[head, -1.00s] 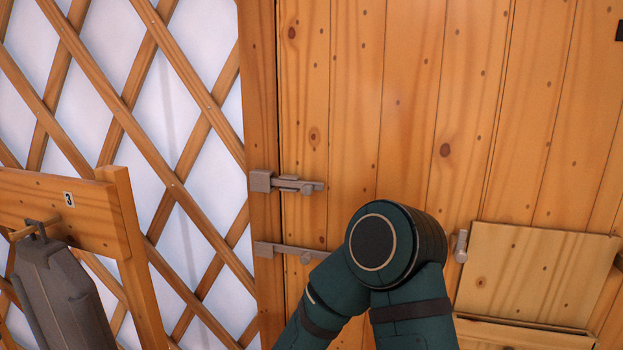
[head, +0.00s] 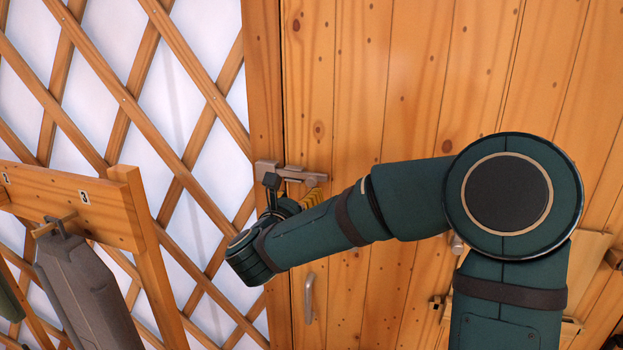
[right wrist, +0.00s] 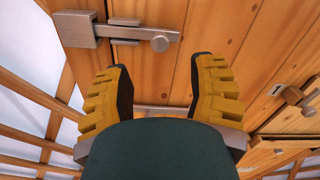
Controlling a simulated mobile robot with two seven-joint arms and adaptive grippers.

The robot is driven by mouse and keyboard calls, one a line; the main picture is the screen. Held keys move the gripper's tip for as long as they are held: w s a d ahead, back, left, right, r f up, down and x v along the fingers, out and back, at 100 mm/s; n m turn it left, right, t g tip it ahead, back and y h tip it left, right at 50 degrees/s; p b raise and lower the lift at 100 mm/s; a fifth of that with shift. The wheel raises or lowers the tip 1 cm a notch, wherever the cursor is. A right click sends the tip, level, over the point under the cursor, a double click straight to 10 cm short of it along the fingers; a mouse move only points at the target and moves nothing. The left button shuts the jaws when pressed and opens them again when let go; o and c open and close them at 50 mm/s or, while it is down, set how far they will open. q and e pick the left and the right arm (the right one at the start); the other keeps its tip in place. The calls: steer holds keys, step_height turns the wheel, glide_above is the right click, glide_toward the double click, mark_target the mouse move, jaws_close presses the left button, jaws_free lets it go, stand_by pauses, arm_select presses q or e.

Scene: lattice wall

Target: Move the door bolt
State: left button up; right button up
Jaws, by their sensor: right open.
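The grey metal door bolt (head: 292,172) sits on the plank door's left edge, its left end on the door frame. My right gripper (head: 293,190) is just below the bolt, partly hidden by my wrist. In the right wrist view its two yellow fingers (right wrist: 160,62) are apart, one on each side below the knob, with nothing between their tips. Whether a finger touches the bolt cannot be told. My left gripper is not in view.
A lower metal bar (right wrist: 165,110) shows between the fingers. A door handle (head: 309,298) is below my arm. A lattice wall (head: 120,90) is at left, with a grey object (head: 85,285) hanging from a wooden rack (head: 100,215). The upper door is clear.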

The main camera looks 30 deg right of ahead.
mark_target(310, 184)
steer(key=p+x, duration=0.1)
steer(key=x, duration=0.8)
steer(key=shift+a, duration=0.1)
steer(key=shift+o, duration=0.2)
jaws_close()
